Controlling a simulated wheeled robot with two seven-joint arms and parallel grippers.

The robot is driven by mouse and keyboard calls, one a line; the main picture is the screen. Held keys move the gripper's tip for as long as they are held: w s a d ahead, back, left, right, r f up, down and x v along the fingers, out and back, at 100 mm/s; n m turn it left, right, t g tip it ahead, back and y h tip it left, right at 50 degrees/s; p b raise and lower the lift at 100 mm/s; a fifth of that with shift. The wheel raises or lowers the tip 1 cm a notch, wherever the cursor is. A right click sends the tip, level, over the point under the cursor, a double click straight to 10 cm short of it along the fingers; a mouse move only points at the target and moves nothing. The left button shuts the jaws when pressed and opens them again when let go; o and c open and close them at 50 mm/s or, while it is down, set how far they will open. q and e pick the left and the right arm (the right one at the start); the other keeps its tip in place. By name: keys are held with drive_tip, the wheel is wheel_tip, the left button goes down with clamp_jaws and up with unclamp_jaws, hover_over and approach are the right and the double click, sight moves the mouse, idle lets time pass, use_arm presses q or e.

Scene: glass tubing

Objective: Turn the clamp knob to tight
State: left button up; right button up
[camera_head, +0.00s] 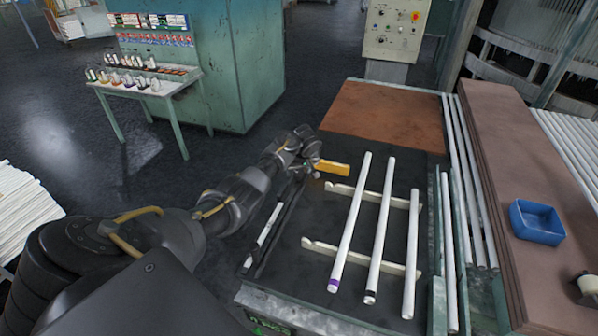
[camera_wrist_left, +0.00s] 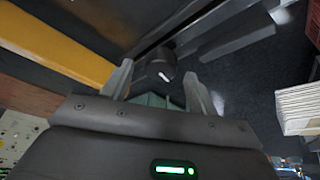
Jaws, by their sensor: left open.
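The clamp knob (camera_wrist_left: 160,70) is dark and round with a short white mark, seen in the left wrist view. My left gripper (camera_wrist_left: 158,75) is open, with one finger on each side of the knob in that view. I cannot tell whether the fingers touch it. In the head view my left gripper (camera_head: 311,172) is at the left edge of the dark bench, by a yellow bar (camera_head: 334,168). The knob is hard to make out there, behind or among the dark gripper parts. My right gripper is not in view.
Three white tubes (camera_head: 381,230) lie across two pale notched rails (camera_head: 362,257) on the bench. A brown board (camera_head: 385,112) is at its far end. A blue bin (camera_head: 537,222) stands on the brown stack at right. A control box (camera_head: 395,30) stands behind.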

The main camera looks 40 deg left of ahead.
use_arm(q)
drive_tip(key=shift+w+a+f, duration=0.15)
drive_tip(key=shift+a+f, duration=0.05)
drive_tip(key=shift+f, duration=0.4)
drive_tip(key=shift+c, duration=0.2)
drive_tip(key=c, duration=0.9)
drive_tip(key=shift+c, duration=0.2)
